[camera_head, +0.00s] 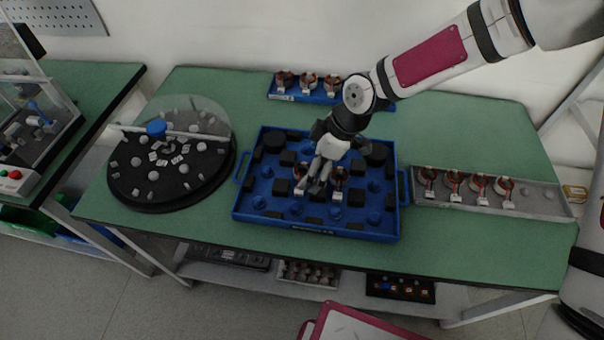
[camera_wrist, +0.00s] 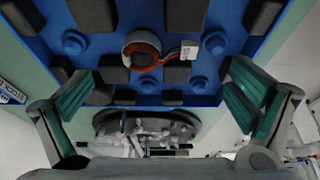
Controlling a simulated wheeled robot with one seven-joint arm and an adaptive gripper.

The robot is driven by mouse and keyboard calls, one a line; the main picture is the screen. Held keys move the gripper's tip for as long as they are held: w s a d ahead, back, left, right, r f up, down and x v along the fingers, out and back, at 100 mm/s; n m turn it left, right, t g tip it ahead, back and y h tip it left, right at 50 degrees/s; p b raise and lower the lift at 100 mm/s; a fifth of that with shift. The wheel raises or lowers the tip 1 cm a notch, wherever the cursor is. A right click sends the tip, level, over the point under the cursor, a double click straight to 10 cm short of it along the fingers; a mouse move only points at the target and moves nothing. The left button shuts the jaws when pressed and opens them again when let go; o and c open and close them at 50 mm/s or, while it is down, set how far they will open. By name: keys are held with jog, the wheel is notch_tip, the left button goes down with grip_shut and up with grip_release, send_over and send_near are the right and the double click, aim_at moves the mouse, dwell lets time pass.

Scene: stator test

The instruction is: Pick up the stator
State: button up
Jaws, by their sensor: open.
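Two stators stand in the blue tray (camera_head: 360,234) in the middle of the table, one on the left (camera_head: 300,171) and one on the right (camera_head: 341,178). My gripper (camera_head: 318,182) is over the tray close to both, and its fingers partly hide the left one. In the wrist view one stator (camera_wrist: 142,50) shows as a copper-brown ring with a grey rim and a white connector to its right. My gripper (camera_wrist: 160,97) has its green-padded fingers wide apart and nothing between them. The stator lies beyond the fingertips, apart from them.
The tray holds several blue pegs and black blocks around the stators. A grey tray (camera_head: 540,205) with several stators lies at right, and a blue rack (camera_head: 318,97) with more at the back. A black round turntable (camera_head: 150,203) with small parts stands at left.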

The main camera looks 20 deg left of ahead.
aim_at(302, 176)
jog(key=shift+p+x, duration=0.55)
jog(key=shift+x, duration=2.3)
jog(key=shift+a+r, duration=0.1)
jog(key=c, duration=1.3)
